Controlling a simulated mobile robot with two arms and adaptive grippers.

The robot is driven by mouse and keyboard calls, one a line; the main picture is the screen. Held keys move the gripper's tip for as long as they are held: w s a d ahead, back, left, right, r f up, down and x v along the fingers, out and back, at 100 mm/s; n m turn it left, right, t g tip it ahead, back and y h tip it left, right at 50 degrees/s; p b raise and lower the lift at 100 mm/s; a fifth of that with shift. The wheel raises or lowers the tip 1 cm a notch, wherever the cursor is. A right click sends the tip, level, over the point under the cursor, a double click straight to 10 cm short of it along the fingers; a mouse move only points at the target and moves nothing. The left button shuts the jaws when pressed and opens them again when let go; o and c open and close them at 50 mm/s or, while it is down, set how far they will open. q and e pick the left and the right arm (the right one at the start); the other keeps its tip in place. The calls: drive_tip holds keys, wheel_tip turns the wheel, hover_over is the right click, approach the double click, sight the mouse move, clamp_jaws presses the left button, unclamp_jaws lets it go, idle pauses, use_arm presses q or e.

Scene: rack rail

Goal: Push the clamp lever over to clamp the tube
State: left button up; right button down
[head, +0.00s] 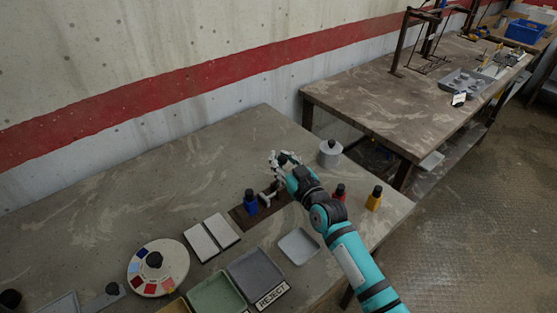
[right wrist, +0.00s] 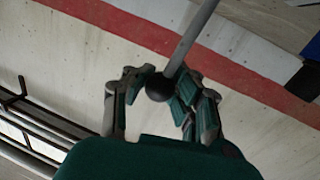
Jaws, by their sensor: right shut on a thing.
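My right gripper (head: 284,160) reaches in over the table from the lower right. In the right wrist view the same gripper (right wrist: 163,84) is shut on the black ball knob (right wrist: 159,88) of the clamp lever (right wrist: 190,43). The lever is a grey rod that runs up and to the right from the knob. In the head view a brown base plate (head: 241,219) lies below the gripper, with a blue-bodied, black-topped part (head: 250,203) and small grey metal parts (head: 269,194) on it. The tube cannot be made out clearly. My left gripper is not in view.
A grey cylinder with a dark knob (head: 330,154) stands right of the gripper. Red (head: 339,192) and yellow (head: 374,199) black-topped pieces stand near the arm. In front are a colour-marked disc (head: 142,264), green (head: 214,296) and grey trays (head: 299,247). The table's back left is clear.

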drive_tip(key=shift+w+d+f+m+g+b, duration=0.3)
drive_tip(key=shift+w+d+f+m, duration=0.15)
drive_tip(key=shift+d+m, duration=0.35)
drive_tip(key=shift+w+d+f+m+g+b, duration=0.15)
drive_tip(key=shift+w+d+f+m+b, duration=0.25)
drive_tip(key=shift+m, duration=0.6)
drive_tip(key=shift+w+d+f+m+g+b, duration=0.25)
drive_tip(key=shift+w+d+f+m, duration=0.25)
drive_tip(key=shift+d+m, duration=0.35)
drive_tip(key=c, duration=1.5)
unclamp_jaws()
drive_tip(key=shift+s, duration=0.1)
drive_tip(key=o, duration=0.5)
drive_tip(key=shift+s+d+r, duration=0.15)
drive_tip(key=shift+d+r, duration=0.05)
drive_tip(key=shift+r, duration=0.05)
drive_tip(key=v, duration=1.1)
drive_tip(key=shift+s+r, duration=0.1)
drive_tip(key=shift+s, duration=0.3)
drive_tip(key=shift+c, duration=0.5)
